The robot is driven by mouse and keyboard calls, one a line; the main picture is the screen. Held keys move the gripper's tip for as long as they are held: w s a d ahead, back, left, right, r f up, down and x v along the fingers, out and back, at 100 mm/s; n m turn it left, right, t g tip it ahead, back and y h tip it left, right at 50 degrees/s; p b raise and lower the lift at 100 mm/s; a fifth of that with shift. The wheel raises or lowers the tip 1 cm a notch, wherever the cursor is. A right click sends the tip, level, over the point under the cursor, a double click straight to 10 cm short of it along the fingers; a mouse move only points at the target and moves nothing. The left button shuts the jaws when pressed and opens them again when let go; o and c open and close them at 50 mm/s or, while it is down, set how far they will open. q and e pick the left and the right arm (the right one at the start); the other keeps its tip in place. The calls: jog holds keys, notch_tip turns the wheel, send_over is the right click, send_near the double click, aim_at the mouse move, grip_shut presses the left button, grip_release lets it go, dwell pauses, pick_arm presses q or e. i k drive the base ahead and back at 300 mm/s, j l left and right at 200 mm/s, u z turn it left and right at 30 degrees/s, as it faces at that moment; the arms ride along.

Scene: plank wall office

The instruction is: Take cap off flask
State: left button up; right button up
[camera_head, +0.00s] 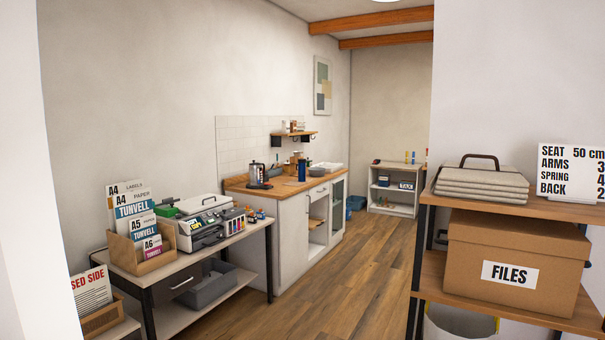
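A dark blue upright cylinder (302,171), which looks like the flask, stands on the wooden counter (284,190) of the kitchenette, well ahead of me. It is small in the view, so I cannot make out its cap clearly. Neither my left nor my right gripper is in view.
A kettle-like vessel (257,174) stands left of the flask on the counter. A printer (210,228) and a paper box (141,252) fill the table at left. A shelf with a FILES box (515,247) stands close at right. Open wooden floor (345,265) runs between them.

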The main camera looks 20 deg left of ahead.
aim_at(301, 168)
jog(key=i+j+u, duration=0.3)
jog(key=i+u, duration=0.15)
jog(key=i, duration=0.7)
jog(key=i+l+u, duration=0.1)
jog(key=i+u, duration=0.35)
jog(key=i, duration=0.75)
jog(key=i+l+z, duration=0.1)
jog(key=i+z, duration=0.15)
jog(key=i, duration=0.25)
jog(key=i+z, duration=0.2)
jog(key=i, duration=0.25)
jog(key=i+z, duration=0.25)
jog(key=i, duration=0.25)
jog(key=i+j+z, duration=0.25)
jog(key=i, duration=0.25)
jog(key=i+j+z, duration=0.25)
jog(key=i, duration=0.2)
jog(key=l, duration=0.1)
